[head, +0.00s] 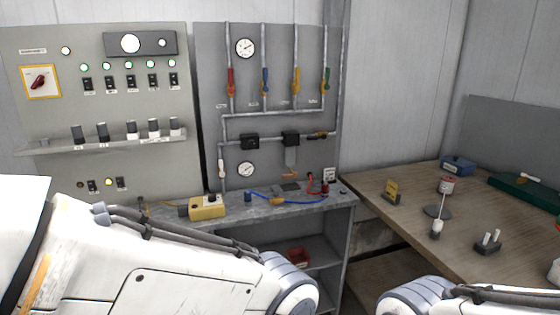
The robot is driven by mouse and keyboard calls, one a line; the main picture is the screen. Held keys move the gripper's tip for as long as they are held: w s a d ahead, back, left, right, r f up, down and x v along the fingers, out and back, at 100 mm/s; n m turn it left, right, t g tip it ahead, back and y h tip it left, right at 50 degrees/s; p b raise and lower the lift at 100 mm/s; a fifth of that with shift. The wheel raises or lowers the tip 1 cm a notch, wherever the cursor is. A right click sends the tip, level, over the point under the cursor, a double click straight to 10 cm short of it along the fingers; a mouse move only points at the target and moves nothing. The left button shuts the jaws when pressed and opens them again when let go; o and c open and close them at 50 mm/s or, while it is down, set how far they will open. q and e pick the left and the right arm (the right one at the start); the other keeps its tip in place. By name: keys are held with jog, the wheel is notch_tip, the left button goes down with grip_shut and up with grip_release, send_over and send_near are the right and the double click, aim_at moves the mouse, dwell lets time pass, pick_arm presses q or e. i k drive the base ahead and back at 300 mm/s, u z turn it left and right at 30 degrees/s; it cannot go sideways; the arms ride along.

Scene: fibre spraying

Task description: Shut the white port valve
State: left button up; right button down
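A small valve with a white handle (221,168) sits low on the left pipe of the grey pipe panel (208,60). Its handle looks upright, in line with the pipe. It is small, so its exact setting is hard to tell. My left arm crosses the lower left of the head view and my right arm shows at the bottom right. Neither gripper is in the picture, so their state and distance from the valve do not show.
Red (231,82), blue (265,82), yellow (296,82) and green (326,80) valve handles hang above. A grey bench (240,214) below carries a yellow box (207,207) and blue hose (295,201). A wooden table (410,192) stands at right.

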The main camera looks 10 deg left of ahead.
aim_at(222, 174)
jog(key=z, duration=0.25)
jog(key=i, duration=0.75)
jog(key=u, duration=0.65)
jog(key=i, duration=0.6)
jog(key=u, duration=0.65)
